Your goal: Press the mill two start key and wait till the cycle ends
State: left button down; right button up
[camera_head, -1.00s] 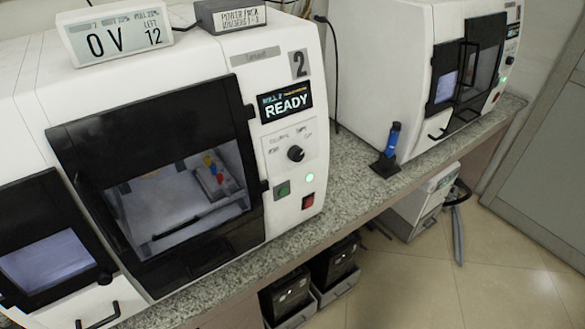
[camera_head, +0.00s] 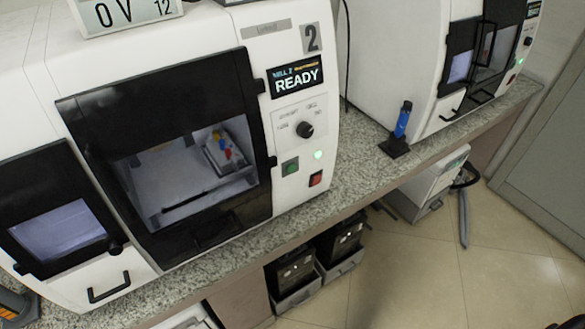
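Mill two (camera_head: 300,110) is the white machine on the counter, marked with a "2". Its display (camera_head: 297,77) reads READY. The green start key (camera_head: 290,167) sits low on its front panel, left of a lit green lamp (camera_head: 318,155) and above a red switch (camera_head: 316,179). A black knob (camera_head: 305,130) is above them. Its dark-framed door (camera_head: 165,150) is shut, and a small fixture with red, yellow and blue parts (camera_head: 224,149) shows through the window. Neither gripper can be made out in the head view.
A second white mill (camera_head: 400,70) stands to the right. A blue tool in a black stand (camera_head: 402,125) is on the granite counter (camera_head: 360,165) between them. Black bins (camera_head: 292,275) are below; the tiled floor (camera_head: 410,285) is open.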

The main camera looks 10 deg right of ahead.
jog(key=shift+c, duration=0.4)
grip_shut()
dwell(1.4)
